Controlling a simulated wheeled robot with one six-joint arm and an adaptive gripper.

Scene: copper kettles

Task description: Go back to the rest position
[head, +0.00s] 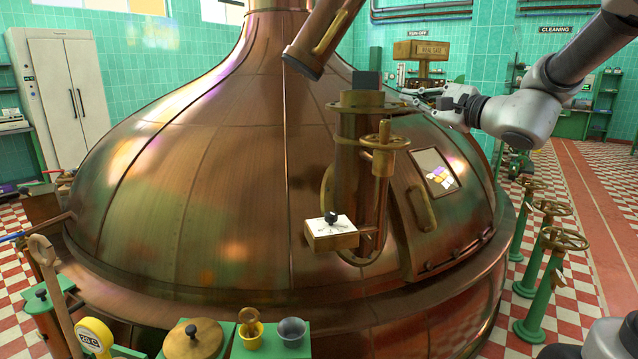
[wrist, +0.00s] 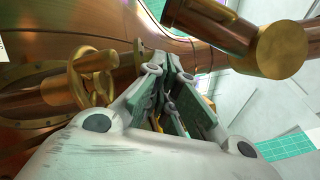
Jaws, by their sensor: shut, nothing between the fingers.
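My gripper (head: 412,95) is at the upper right in the head view, pointing left. It is beside the upright brass pipe fitting on the copper kettle (head: 220,190). In the wrist view the fingers of my gripper (wrist: 170,65) are drawn together with nothing held between them. The fitting's brass handwheel (head: 385,142) is below and left of the fingertips in the head view. The handwheel also shows at the left of the wrist view (wrist: 92,78). I cannot tell from these frames how far the fingers are from the metal.
A thick brass pipe (head: 325,35) slants down from above, left of the gripper. A wooden sign (head: 420,50) stands behind it. Green valve posts with handwheels (head: 550,240) line the right. Small pots and a yellow gauge (head: 92,338) are at the front left. Tiled floor is open at right.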

